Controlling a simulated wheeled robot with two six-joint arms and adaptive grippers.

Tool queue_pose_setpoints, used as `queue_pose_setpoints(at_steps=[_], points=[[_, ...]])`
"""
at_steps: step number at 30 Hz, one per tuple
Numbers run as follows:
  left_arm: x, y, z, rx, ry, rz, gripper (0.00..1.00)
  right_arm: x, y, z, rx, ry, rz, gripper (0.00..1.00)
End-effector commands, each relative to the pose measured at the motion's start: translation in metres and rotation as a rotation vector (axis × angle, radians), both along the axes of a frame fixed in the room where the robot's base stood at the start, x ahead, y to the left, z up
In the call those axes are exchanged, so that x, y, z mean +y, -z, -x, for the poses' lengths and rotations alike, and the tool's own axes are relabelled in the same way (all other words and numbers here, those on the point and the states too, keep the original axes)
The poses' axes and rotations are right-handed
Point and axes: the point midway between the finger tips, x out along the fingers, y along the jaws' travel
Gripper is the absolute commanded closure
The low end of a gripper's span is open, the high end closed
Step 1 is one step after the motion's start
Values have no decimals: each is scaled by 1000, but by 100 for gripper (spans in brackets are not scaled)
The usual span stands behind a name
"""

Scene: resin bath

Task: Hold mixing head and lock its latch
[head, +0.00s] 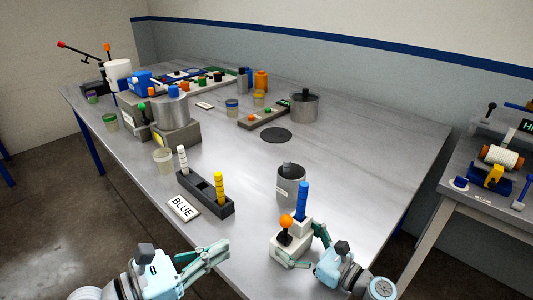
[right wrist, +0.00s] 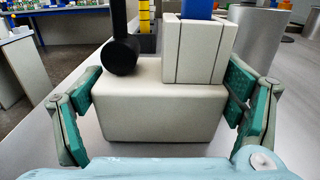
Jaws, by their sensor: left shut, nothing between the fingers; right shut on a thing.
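The mixing head (head: 289,251) is a cream block near the front of the table. A blue cartridge (head: 302,200) stands upright in its raised socket. Its latch is a black lever with an orange ball knob (head: 286,221), standing roughly upright beside the socket. In the right wrist view, the cream block (right wrist: 160,115) sits between the green finger pads, with the black lever (right wrist: 121,50) at left and the blue cartridge (right wrist: 198,9) at right, its top cut off. My right gripper (head: 303,242) is shut on the block. My left gripper (head: 226,248) is shut and empty, left of the head.
A grey cup (head: 291,193) stands just behind the head. A dark rack (head: 206,194) with white and yellow cartridges and a BLUE sign (head: 183,208) lie to the left. Pots and jars crowd the back left. The table's right side is clear.

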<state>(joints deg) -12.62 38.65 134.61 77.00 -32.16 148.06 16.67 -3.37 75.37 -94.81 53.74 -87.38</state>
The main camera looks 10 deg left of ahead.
Motion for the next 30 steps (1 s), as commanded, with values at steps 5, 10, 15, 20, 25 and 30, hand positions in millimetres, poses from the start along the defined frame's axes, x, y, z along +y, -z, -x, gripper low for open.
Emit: queue_pose_setpoints(at_steps=[5,10,15,20,25,30], points=[[0,0,0,-1,0,-1,100,0,0,0,0,1,0,0],[0,0,0,-1,-1,-1,100,0,0,0,0,1,0,0],[0,0,0,0,-1,-1,100,-4,0,2,1,2,1,0],[0,0,0,0,-1,-1,100,-30,1,21,0,1,5,0],[0,0,0,0,-1,-1,100,-70,2,49,1,1,7,0],[0,0,0,0,-1,-1,100,-94,1,67,1,0,3,0]])
